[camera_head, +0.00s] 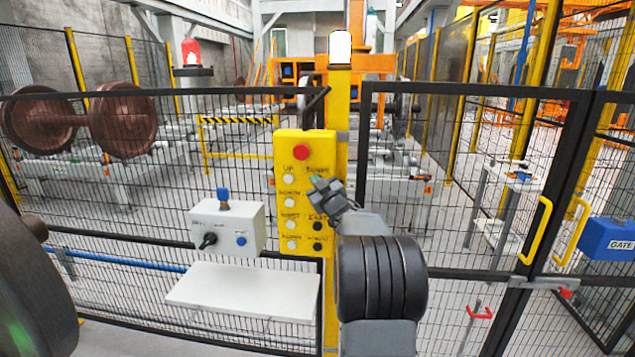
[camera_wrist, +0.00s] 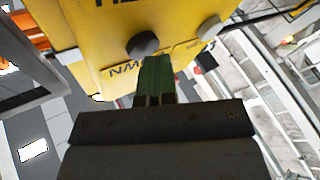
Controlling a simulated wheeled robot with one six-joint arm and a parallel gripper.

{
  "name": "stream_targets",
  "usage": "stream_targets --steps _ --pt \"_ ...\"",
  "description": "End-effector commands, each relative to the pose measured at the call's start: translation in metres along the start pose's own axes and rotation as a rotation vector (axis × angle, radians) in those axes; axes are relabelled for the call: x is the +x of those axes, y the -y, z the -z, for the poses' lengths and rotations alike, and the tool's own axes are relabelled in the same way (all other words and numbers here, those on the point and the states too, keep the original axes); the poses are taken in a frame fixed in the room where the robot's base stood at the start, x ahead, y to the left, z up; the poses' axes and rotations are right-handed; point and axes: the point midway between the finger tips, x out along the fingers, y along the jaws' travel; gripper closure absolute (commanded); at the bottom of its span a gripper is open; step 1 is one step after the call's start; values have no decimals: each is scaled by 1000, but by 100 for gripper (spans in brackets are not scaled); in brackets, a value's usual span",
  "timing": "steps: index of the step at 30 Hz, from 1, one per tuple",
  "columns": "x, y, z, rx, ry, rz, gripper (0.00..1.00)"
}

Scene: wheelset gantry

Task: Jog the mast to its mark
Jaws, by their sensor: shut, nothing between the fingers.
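A yellow control box (camera_head: 303,150) hangs on a yellow post in the head view, with a red mushroom button (camera_head: 301,152) on top and rows of labelled buttons below. The top labels read UP and DOWN. My gripper (camera_head: 316,184) is shut and empty in front of the right button column, hiding part of it. In the wrist view the shut fingers (camera_wrist: 156,70) point at the yellow box face (camera_wrist: 100,40), close to a dark round button (camera_wrist: 142,44); whether they touch cannot be told. A pale button (camera_wrist: 208,30) lies right of it. I cannot tell which structure is the mast.
A white switch box (camera_head: 228,228) with a blue key-like piece and black knob stands left of the panel, above a white shelf (camera_head: 243,290). Black mesh fencing (camera_head: 480,270) spans the front. A red-brown wheelset (camera_head: 85,122) lies beyond it at left. A yellow gate handle (camera_head: 538,228) is at right.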

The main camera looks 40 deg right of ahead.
Motion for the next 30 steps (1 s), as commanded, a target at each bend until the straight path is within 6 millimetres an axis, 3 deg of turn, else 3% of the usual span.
stream_targets --steps 30 --pt "-13 7 6 0 1 0 100"
